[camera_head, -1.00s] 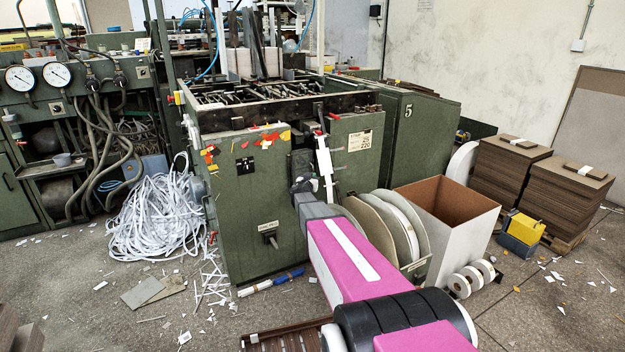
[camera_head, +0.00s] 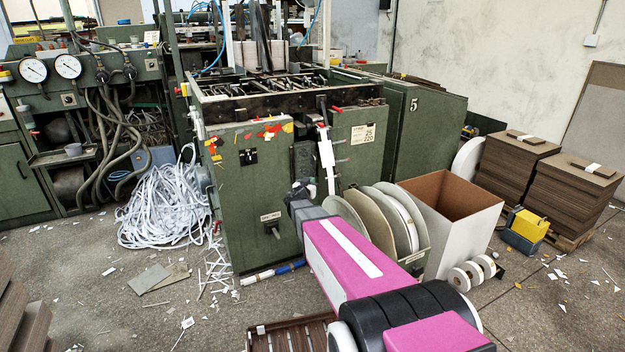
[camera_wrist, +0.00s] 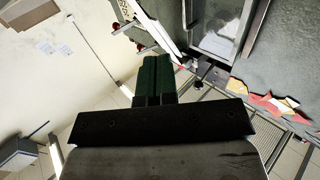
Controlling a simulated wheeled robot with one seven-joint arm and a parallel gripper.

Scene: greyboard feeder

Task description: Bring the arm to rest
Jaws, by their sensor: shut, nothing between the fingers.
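My arm, with pink links and black joints, reaches from the bottom right of the head view toward the front of the green machine (camera_head: 255,190). Its far end, grey and dark, overlaps the machine's front in that view, so I cannot tell the gap between them. My gripper (camera_wrist: 152,68) shows in the wrist view as two dark green fingers side by side, shut, with nothing held. They extend from a dark bar across the wrist view.
An open cardboard box (camera_head: 450,215), grey discs (camera_head: 385,220) and white rolls (camera_head: 470,273) stand right of my arm. Brown board stacks (camera_head: 565,195) are farther right. White strips (camera_head: 165,205) lie heaped left of the machine. A slatted brown piece (camera_head: 290,337) lies beside my arm at the bottom.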

